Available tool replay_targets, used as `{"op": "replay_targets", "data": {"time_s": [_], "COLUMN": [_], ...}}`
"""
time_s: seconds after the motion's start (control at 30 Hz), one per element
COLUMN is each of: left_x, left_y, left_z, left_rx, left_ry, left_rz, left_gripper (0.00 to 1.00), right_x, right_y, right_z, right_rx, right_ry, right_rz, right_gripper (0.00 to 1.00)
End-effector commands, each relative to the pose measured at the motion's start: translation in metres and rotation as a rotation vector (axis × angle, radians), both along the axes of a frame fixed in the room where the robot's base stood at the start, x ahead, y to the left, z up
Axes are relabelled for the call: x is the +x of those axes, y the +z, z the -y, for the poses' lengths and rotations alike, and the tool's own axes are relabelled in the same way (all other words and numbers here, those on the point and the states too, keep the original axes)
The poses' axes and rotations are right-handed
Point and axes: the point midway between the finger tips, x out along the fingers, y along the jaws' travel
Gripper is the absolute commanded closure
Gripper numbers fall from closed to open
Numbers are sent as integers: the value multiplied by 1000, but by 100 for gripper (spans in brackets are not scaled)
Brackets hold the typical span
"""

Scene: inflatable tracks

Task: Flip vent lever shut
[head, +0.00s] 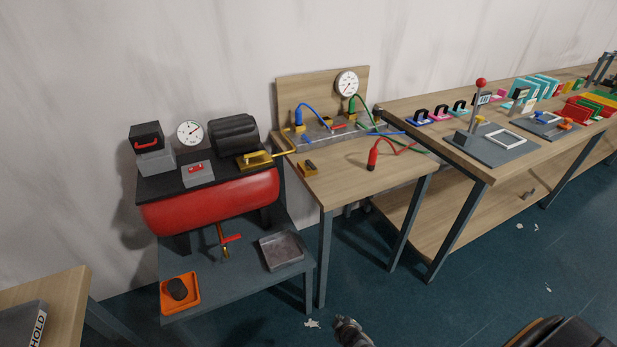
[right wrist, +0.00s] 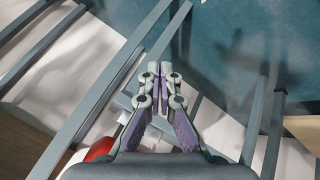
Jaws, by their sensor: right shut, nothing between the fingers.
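A red air tank (head: 210,203) with a black top stands on a grey bench at the left in the head view. A brass fitting with a yellow lever (head: 283,153) sits at the top's right end, the lever pointing right. Under the tank is a brass valve with a red lever (head: 231,239), tilted slightly up to the right. I cannot tell which one is the vent lever. My right gripper (right wrist: 158,73) shows in the right wrist view, fingers together and empty, apart from both levers. My left gripper is not in view.
A gauge (head: 190,133), a small grey switch box (head: 197,174) and a black motor (head: 235,135) sit on the tank. A grey tray (head: 282,251) and an orange tray (head: 167,301) lie on the bench below. A wooden table (head: 345,175) with hoses stands to the right.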

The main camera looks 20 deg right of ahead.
Motion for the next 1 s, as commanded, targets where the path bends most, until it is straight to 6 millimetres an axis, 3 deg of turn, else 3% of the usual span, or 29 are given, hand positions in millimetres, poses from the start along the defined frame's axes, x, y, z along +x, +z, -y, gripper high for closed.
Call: {"op": "replay_targets", "data": {"time_s": [0.03,0.17,0.3,0.4,0.5,0.6,0.73,1.0], "left_x": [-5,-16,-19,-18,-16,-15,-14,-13], "left_y": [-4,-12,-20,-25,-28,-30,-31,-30], "left_z": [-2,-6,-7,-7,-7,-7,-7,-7], "left_rx": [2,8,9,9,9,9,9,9], "left_ry": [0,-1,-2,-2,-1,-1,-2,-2], "left_rz": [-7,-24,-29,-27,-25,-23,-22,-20], "left_gripper": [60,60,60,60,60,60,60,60], "right_x": [28,108,186,224,247,258,264,264], "right_y": [16,82,179,248,307,349,375,379], "right_z": [-2,-6,-12,-15,-17,-19,-19,-20], "right_rx": [-34,-182,-395,-551,-688,-786,-851,-860], "right_ry": [39,166,286,339,369,381,386,387], "right_rz": [53,220,417,537,627,685,718,723], "right_gripper": [100,100,100,100,100,100,100,100]}}
